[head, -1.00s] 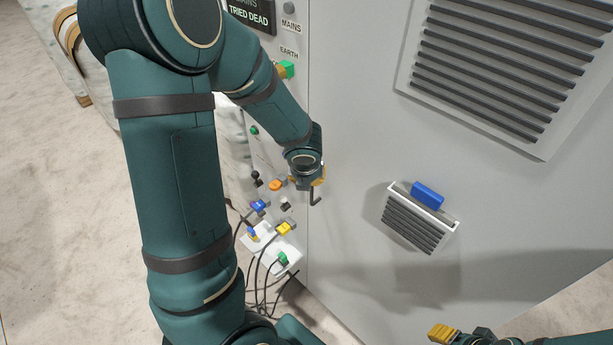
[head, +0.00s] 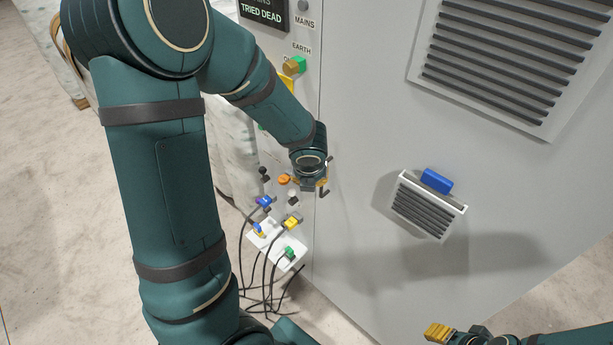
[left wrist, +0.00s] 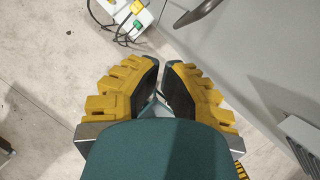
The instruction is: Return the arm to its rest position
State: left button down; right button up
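My left arm fills the left of the head view. Its gripper (head: 315,187) hangs in front of the grey cabinet (head: 380,120), near a dark bent handle (head: 324,192). That handle also shows at the top of the left wrist view (left wrist: 198,13). In the left wrist view the yellow fingers (left wrist: 163,66) stand a little apart with nothing between them. Whether they touch the handle is not clear in the head view. My right gripper (head: 440,332) shows only partly at the bottom right, and its opening cannot be made out.
A socket board (head: 262,240) with coloured plugs and loose black cables (head: 262,290) lies below the gripper. A small vent box with a blue block (head: 437,181) sticks out from the cabinet. A green-and-brown EARTH knob (head: 294,66) is above. Bare floor (head: 50,200) lies left.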

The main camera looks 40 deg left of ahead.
pick_arm(q)
jog(key=a+p+v, duration=0.1)
jog(key=v, duration=0.7)
jog(key=shift+r, duration=0.4)
jog(key=shift+d, duration=0.1)
